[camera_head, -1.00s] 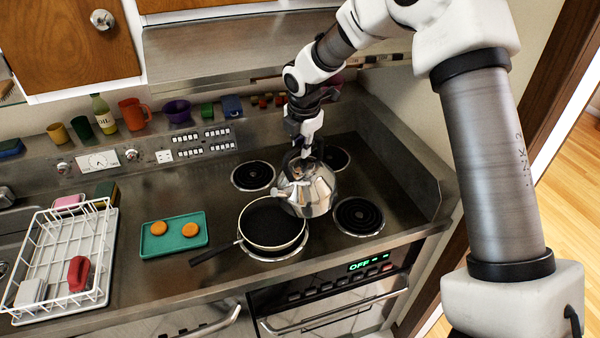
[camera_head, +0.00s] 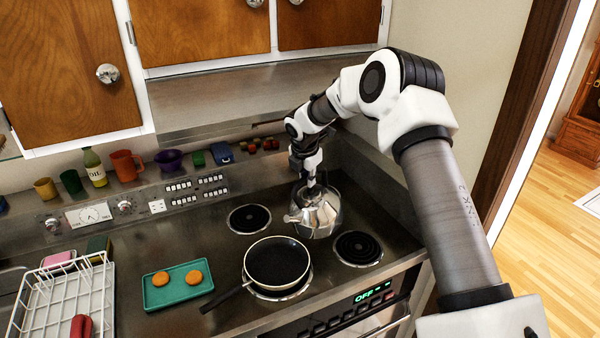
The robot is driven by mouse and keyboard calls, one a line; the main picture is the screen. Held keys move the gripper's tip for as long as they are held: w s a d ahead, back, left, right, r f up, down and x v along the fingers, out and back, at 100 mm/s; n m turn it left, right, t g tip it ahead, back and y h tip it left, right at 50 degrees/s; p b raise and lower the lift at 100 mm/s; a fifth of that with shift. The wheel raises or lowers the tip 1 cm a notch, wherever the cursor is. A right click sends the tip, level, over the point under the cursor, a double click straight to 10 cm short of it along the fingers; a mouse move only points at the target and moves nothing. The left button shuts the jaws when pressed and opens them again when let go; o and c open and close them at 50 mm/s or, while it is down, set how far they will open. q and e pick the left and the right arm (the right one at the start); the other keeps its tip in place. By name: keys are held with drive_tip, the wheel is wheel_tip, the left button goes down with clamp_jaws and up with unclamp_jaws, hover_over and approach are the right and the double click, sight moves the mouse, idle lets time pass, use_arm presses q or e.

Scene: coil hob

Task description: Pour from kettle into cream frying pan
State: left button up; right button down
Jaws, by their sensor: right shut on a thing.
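The shiny metal kettle (camera_head: 321,216) is at the right of the hob, looking about upright, its spout pointing left. It covers the back right coil from view; I cannot tell whether it rests there or hangs just above. My right gripper (camera_head: 311,180) is above the kettle, shut on its handle, which is mostly hidden. The cream frying pan (camera_head: 277,262) with a dark inside sits on the front left coil, its dark handle pointing to the lower left. The kettle is behind and right of the pan, apart from it. My left gripper is out of view.
Bare coils show at the back left (camera_head: 249,219) and front right (camera_head: 358,248). A teal tray (camera_head: 178,303) with two orange round pieces lies left of the pan. A white dish rack (camera_head: 62,300) is farther left. Cups and a bottle (camera_head: 94,168) line the back ledge.

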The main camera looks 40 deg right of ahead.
drive_tip(key=shift+a+h, duration=0.7)
drive_tip(key=shift+a, duration=0.75)
drive_tip(key=shift+s+a+f+h, duration=0.1)
drive_tip(key=shift+s+a+h, duration=0.05)
drive_tip(key=shift+a+h, duration=0.35)
drive_tip(key=shift+s+a+f+h, duration=0.1)
drive_tip(key=shift+a+h, duration=0.2)
drive_tip(key=shift+a, duration=0.3)
drive_tip(key=shift+s+a+n+t+h, duration=0.1)
drive_tip(key=shift+a+n+t+h, duration=0.2)
drive_tip(key=shift+a, duration=0.45)
drive_tip(key=shift+a+t+h, duration=0.1)
drive_tip(key=shift+a+h, duration=0.3)
drive_tip(key=shift+a, duration=0.3)
drive_tip(key=shift+d, duration=0.1)
